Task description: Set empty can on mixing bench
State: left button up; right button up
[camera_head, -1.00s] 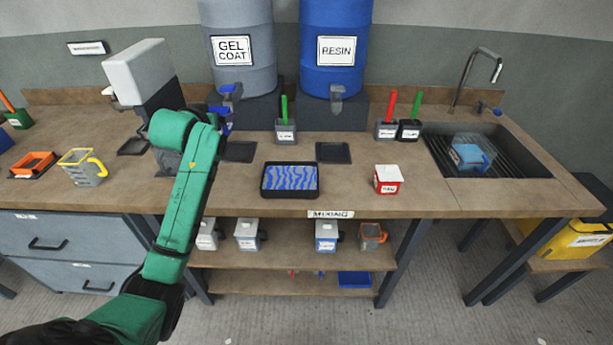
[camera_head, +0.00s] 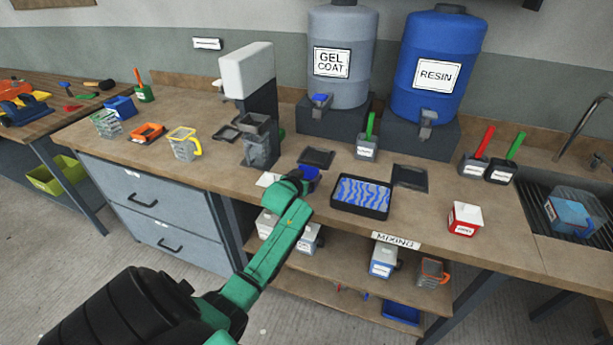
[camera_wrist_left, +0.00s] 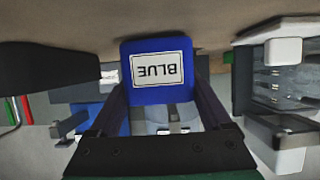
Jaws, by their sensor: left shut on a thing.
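My left gripper (camera_head: 300,180) is over the front part of the mixing bench (camera_head: 420,212), left of the blue-striped tray. It is shut on a blue can (camera_wrist_left: 157,98), labelled BLUE, which looks upside down in the left wrist view. In the head view the blue can (camera_head: 313,184) is mostly hidden behind my gripper. I cannot see inside the can, nor tell whether its base touches the bench top. The left gripper's fingers (camera_wrist_left: 160,112) flank the can in the wrist view. My right gripper is not in view.
The striped tray (camera_head: 361,195) stands close right of my gripper. A grey device (camera_head: 262,140) rises at left. Dark pads (camera_head: 317,158) lie behind, before the gel coat drum (camera_head: 340,60) and resin drum (camera_head: 437,75). A red-white can (camera_head: 465,220) stands right; bare bench lies around it.

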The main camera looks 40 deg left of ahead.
pick_arm(q)
jog(key=shift+f, duration=0.15)
jog(key=o, duration=1.4)
jog(key=shift+s+d, duration=0.1)
jog(key=shift+s, duration=0.15)
jog(key=v, duration=1.1)
jog(key=shift+s, duration=0.2)
